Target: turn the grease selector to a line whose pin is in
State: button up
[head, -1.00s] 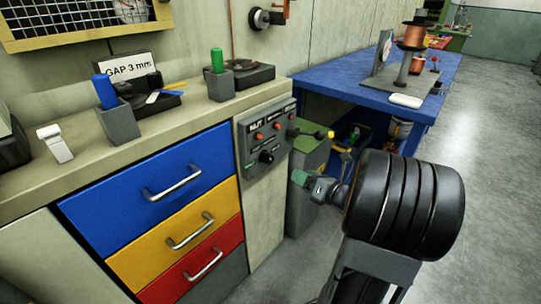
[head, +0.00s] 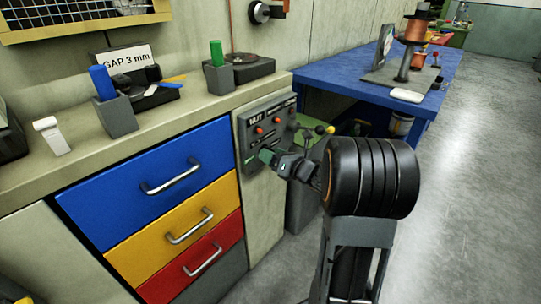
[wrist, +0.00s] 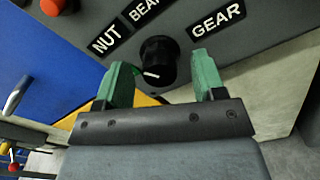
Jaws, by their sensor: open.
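The grease selector is a black knob (wrist: 158,58) with a white pointer mark, on a grey panel (head: 246,132) at the end of the bench. In the wrist view the mark is at the knob's lower left, on no label that I can make out. Labels NUT (wrist: 106,41), one starting BEA (wrist: 141,10) and GEAR (wrist: 217,19) surround it. My gripper (wrist: 161,65) is open, its green fingers on either side of the knob in the picture; contact cannot be told. It hides the knob in the head view (head: 265,157). Red-orange pins (head: 275,119) (head: 259,130) show; their depth is unclear.
A yellow-tipped lever (head: 330,129) sticks out right of the panel, close to my arm. Blue, yellow and red drawers (head: 150,165) lie left. A blue table (head: 350,75) stands behind, and grey floor (head: 470,200) is open at right.

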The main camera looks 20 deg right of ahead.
jog(key=shift+w+a, duration=0.2)
jog(key=shift+w, duration=0.25)
jog(key=shift+c, duration=0.3)
jog(key=c, duration=0.9)
jog(key=shift+o, duration=0.2)
